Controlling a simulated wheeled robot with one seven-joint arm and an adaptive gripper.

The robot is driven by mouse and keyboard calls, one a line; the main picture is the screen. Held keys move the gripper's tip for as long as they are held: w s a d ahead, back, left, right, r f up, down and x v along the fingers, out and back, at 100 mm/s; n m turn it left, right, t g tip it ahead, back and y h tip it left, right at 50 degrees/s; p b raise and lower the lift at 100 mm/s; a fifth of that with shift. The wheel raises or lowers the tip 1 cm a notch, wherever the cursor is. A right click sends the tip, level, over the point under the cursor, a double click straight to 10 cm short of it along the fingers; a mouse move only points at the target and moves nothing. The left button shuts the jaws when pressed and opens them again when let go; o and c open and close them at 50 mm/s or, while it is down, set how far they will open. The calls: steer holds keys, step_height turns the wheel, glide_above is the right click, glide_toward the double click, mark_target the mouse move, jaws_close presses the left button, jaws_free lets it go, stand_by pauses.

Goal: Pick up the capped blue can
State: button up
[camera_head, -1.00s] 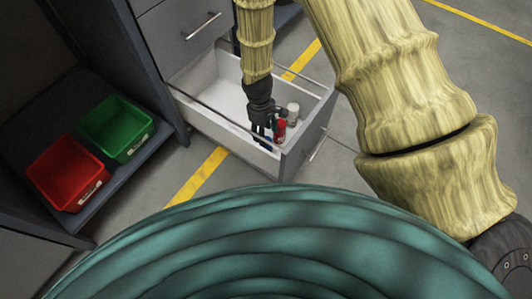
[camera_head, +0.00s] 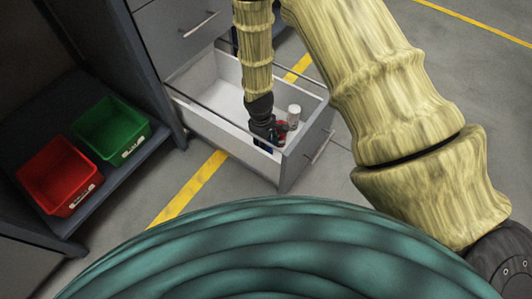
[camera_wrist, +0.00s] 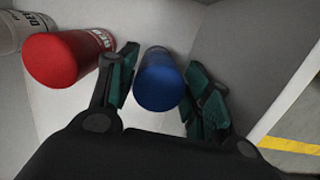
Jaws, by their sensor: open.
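The blue can (camera_wrist: 158,82) stands in the open drawer near its corner. In the wrist view its blue top shows between the two fingers of my gripper (camera_wrist: 160,88). The fingers are open, one on each side of the can, with a small gap visible at the right. In the head view my gripper (camera_head: 265,138) reaches down into the drawer, and only a little of the blue can (camera_head: 262,148) shows below it.
A red can (camera_wrist: 68,56) stands just left of the left finger, with a white can (camera_wrist: 22,32) beyond it. The drawer (camera_head: 225,135) has walls close to my gripper. A green bin (camera_head: 110,128) and a red bin (camera_head: 60,173) sit on a shelf at left.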

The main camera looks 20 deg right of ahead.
steer(key=shift+d+f+b, duration=0.1)
steer(key=shift+f+b, duration=1.05)
steer(key=shift+f, duration=0.75)
steer(key=c, duration=0.8)
steer(key=shift+r, duration=0.15)
